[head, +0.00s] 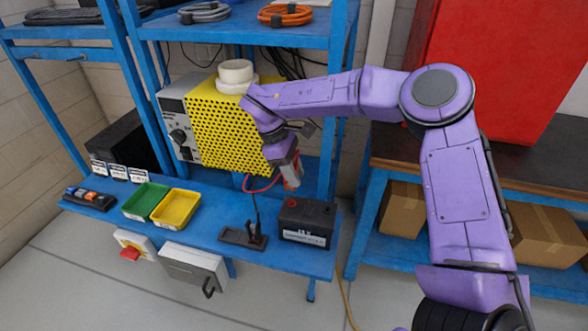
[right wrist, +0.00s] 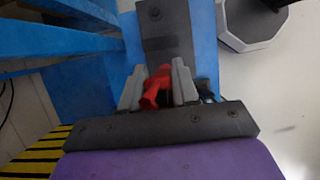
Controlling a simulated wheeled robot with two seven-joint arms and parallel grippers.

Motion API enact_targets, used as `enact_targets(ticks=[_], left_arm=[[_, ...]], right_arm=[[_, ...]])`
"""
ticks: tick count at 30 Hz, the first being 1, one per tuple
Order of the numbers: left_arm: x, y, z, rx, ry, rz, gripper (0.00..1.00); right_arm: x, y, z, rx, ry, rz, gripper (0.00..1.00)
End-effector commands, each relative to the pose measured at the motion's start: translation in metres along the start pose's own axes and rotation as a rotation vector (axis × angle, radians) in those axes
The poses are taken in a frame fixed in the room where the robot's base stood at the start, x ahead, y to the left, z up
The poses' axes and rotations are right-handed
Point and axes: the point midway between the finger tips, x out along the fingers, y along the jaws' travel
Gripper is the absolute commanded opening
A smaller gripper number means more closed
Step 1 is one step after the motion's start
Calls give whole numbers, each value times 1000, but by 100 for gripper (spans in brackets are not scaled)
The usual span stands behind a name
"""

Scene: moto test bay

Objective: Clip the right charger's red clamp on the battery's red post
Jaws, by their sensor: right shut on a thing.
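My right gripper (head: 291,172) is shut on the red clamp (right wrist: 157,88), which sits between its two grey fingers in the right wrist view. In the head view, the gripper hangs above the battery (head: 306,226), a dark box with a white label on the blue bench. The battery's red post (head: 292,203) is on its top left, below the gripper and apart from it. A red cable (head: 262,187) runs left from the gripper. Which unit is the right charger is unclear. My left gripper is not in view.
A yellow perforated unit (head: 223,122) stands behind the gripper. A black holder (head: 243,236) with an upright dark piece is left of the battery. Green (head: 146,200) and yellow (head: 176,208) trays lie further left. A blue shelf post rises behind the battery.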

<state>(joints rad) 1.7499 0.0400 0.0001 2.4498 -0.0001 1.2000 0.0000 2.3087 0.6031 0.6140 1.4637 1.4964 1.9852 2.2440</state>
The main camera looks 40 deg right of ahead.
Motion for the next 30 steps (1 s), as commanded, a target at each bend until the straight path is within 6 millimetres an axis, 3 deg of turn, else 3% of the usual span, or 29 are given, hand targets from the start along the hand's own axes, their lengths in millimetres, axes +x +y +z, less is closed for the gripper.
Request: enact_targets(ticks=[11,30], left_arm=[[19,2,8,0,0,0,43],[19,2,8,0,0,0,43]], right_arm=[[34,0,-14,0,1,0,3],[35,0,-14,0,2,0,3]])
